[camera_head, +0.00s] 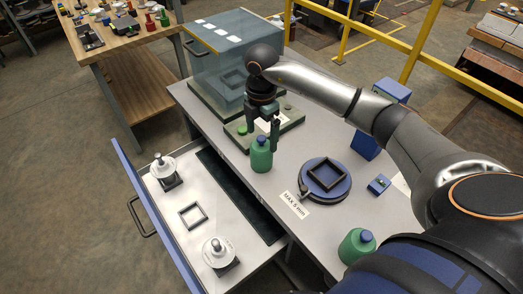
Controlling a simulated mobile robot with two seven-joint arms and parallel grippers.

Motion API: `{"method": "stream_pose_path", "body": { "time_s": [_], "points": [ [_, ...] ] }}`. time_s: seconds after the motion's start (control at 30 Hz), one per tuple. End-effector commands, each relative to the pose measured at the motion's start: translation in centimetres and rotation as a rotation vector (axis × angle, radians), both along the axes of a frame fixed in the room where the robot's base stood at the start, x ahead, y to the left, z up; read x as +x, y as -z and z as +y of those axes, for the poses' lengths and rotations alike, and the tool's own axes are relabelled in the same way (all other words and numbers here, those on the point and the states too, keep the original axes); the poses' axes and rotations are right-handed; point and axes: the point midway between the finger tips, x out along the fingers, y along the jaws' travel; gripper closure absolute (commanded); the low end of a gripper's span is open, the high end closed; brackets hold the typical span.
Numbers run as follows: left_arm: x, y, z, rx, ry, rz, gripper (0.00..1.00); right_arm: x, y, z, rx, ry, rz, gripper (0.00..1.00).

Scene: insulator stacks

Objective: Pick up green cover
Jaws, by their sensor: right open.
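My right gripper (262,127) points down over the far part of the grey table, its two dark fingers apart. It is open. A small round green piece (242,130) lies on a flat dark-green plate (291,121), just left of the fingers. A green bottle with a blue cap (261,158) stands in front of the gripper; I cannot tell whether they touch. A large see-through blue-green box (216,78) stands behind the gripper on the table. Which of these is the green cover is not clear from this view. My left gripper is not in view.
A blue round stand (341,189) with a dark square frame (326,174) sits right of centre. A second green bottle (352,249) stands near the front. An open drawer (167,216) holds two insulator stacks and a square frame. A blue box (367,142) stands beneath my right arm.

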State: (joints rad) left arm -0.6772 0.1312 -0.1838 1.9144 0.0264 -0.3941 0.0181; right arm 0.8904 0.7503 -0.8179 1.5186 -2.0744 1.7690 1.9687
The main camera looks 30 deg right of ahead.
Motion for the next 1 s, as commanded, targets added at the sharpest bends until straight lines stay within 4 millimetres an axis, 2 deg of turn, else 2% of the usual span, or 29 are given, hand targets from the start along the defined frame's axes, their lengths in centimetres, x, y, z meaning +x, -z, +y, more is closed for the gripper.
{"method": "stream_pose_path", "body": {
  "time_s": [0.1, 0.27, 0.57, 0.87, 1.0],
  "points": [
    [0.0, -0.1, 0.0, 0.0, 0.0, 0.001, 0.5, 0.0, 1.5, 0.1, 0.003, -0.001, 0.002, 0.03],
    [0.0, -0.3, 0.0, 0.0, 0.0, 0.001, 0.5, 0.0, 2.5, 0.1, 0.002, -0.001, 0.001, 0.03],
    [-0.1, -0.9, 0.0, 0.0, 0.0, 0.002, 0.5, -0.1, 6.7, 0.1, 0.004, -0.002, 0.002, 0.03],
    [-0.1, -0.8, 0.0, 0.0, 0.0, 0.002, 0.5, -0.1, 7.3, 0.1, 0.003, -0.003, -0.002, 0.03],
    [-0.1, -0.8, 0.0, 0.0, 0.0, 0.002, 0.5, -0.1, 7.2, 0.1, 0.003, -0.003, -0.002, 0.18]
  ]
}}
